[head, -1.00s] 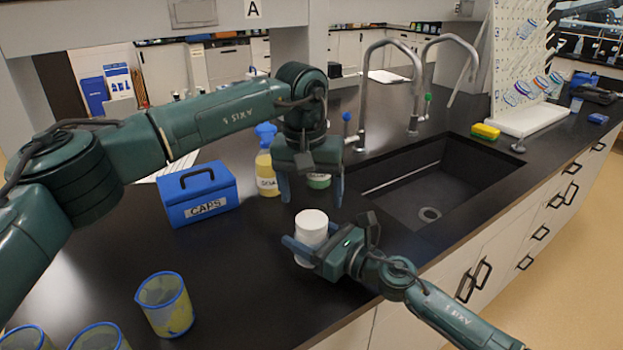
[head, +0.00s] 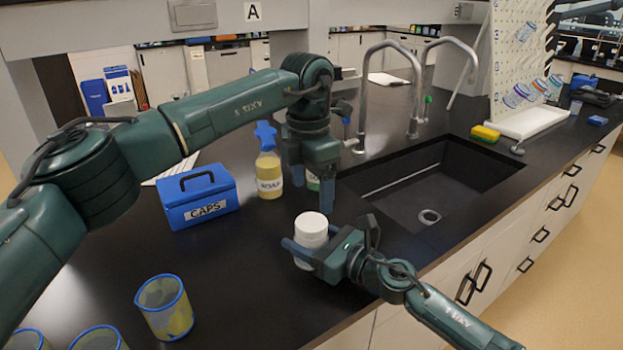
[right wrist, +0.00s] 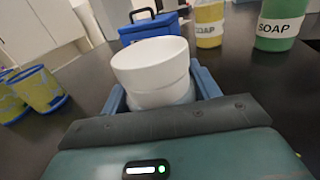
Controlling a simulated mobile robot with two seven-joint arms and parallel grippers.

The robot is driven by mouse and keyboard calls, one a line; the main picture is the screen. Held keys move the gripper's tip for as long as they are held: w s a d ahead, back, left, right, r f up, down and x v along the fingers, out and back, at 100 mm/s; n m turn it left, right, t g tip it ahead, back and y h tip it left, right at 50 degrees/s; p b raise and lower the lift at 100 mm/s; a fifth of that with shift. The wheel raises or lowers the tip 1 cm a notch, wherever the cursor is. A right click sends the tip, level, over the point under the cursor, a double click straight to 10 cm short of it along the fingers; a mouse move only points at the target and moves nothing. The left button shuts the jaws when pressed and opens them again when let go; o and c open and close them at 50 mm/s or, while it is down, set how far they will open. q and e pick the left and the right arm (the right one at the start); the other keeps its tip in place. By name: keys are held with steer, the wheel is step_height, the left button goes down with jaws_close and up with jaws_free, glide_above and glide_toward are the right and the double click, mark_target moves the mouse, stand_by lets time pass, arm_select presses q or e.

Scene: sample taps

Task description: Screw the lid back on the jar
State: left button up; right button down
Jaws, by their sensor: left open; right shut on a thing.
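The white jar (head: 310,240) stands upright at the counter's front, left of the sink. Its white lid (head: 311,222) sits on top; I cannot tell how tightly. In the right wrist view the wide lid (right wrist: 150,62) covers the jar's mouth, and the jar body (right wrist: 165,96) is between the fingers. My right gripper (head: 308,254) is shut around the jar body from the front right. My left gripper (head: 313,187) points down above the lid, open and empty, with a gap between its fingers and the lid.
A blue CAPS box (head: 200,198) and a yellow soap bottle (head: 269,176) stand behind the jar. A green soap bottle (head: 313,183) is partly hidden by my left gripper. Blue-rimmed beakers (head: 165,305) stand at the front left. The sink (head: 440,185) is at the right.

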mark_target(311, 222)
arm_select(q)
steer(key=n, duration=0.4)
steer(key=shift+r+n, duration=0.15)
steer(key=shift+n, duration=0.15)
steer(key=n, duration=0.6)
steer(key=shift+r+n, duration=0.15)
steer(key=shift+n, duration=0.25)
steer(key=n, duration=0.6)
steer(key=shift+r, duration=0.15)
steer(key=n, duration=0.5)
steer(key=shift+r+n, duration=0.15)
steer(key=shift+n, duration=0.15)
steer(key=shift+f, duration=4.05)
